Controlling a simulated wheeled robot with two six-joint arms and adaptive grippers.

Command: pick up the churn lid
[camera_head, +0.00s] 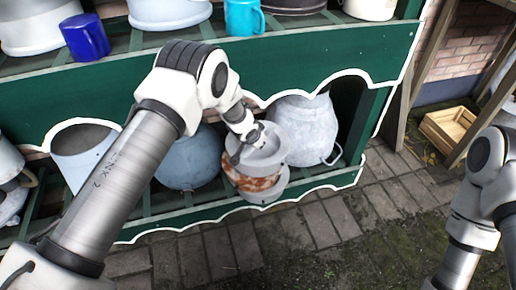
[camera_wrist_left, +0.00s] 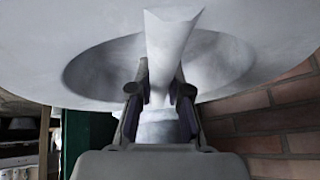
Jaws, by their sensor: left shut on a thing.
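The churn lid is a pale grey round piece (camera_head: 268,150) at the top of a churn with a rusty brown band (camera_head: 252,184), on the lower shelf in the head view. My left gripper (camera_head: 246,138) reaches down to the lid from the upper left. In the left wrist view, the lid's underside or dished face (camera_wrist_left: 225,60) fills the top, with a pale bar-like handle (camera_wrist_left: 170,45). My left gripper (camera_wrist_left: 160,95) is shut on this handle between its two fingers. I cannot tell whether the lid touches the churn. My right gripper is outside the head view.
A grey churn (camera_head: 306,130) stands close right of the lid, a blue-grey pot (camera_head: 188,162) close left. The green shelf board (camera_head: 310,62) runs above, with a blue mug (camera_head: 85,38) and a cyan mug (camera_head: 243,17) on top. Open paving (camera_head: 330,225) lies in front.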

